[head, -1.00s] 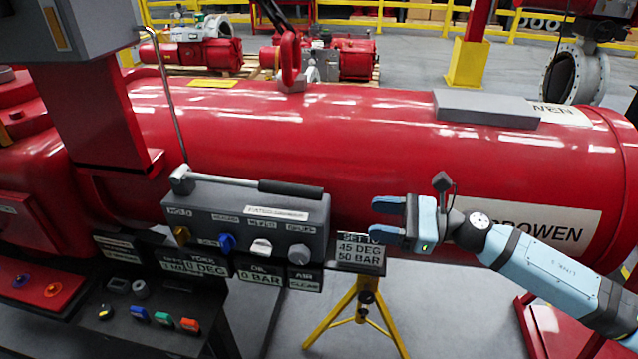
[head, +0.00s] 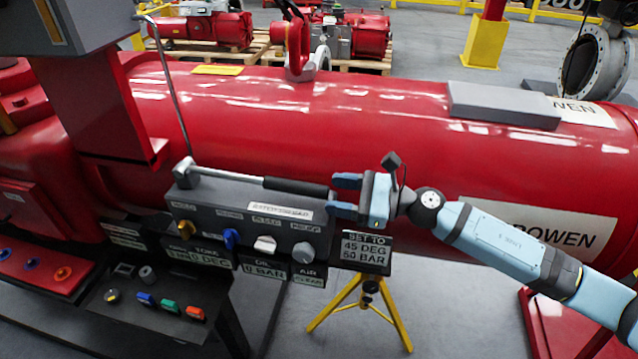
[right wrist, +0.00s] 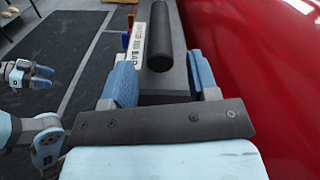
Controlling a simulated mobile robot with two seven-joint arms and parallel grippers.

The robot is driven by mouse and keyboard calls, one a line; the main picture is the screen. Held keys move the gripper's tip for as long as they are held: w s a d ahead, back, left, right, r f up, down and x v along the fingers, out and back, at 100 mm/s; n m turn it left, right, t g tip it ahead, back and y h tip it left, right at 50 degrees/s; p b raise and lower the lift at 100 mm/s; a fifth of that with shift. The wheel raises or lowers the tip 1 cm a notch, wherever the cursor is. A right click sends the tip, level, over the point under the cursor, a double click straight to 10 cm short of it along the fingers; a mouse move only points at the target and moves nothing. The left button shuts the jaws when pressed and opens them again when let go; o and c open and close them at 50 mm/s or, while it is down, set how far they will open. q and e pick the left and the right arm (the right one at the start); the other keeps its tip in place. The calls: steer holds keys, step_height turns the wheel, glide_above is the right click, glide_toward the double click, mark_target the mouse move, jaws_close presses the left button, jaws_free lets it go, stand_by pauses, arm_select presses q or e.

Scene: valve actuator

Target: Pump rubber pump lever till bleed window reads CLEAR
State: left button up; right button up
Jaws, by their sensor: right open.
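The pump lever is a silver rod with a black rubber grip (head: 296,186), lying almost level above the grey control box (head: 250,225). My right gripper (head: 345,196) is open at the grip's right end. In the right wrist view the grip (right wrist: 166,40) lies between and beyond the two blue fingers, apart from both. Under the box, readouts show 0 DEG, 0 BAR (head: 264,271) and an AIR window (head: 308,280) whose small word looks like CLEAR but is blurred. My left gripper (right wrist: 42,76) shows only at the left of the right wrist view; its opening is unclear.
A large red cylinder (head: 400,140) runs close behind the box. A sign (head: 366,250) reading SET TO 45 DEG 50 BAR stands on a yellow tripod (head: 365,300) at the box's right. A panel with coloured buttons (head: 168,305) sits lower left.

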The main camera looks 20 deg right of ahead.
mark_target(319, 192)
steer(key=x, duration=0.3)
steer(key=shift+w+a+p, duration=0.25)
steer(key=shift+p, duration=0.15)
steer(key=shift+w+a, duration=0.1)
steer(key=shift+a, duration=0.15)
steer(key=shift+c, duration=0.4)
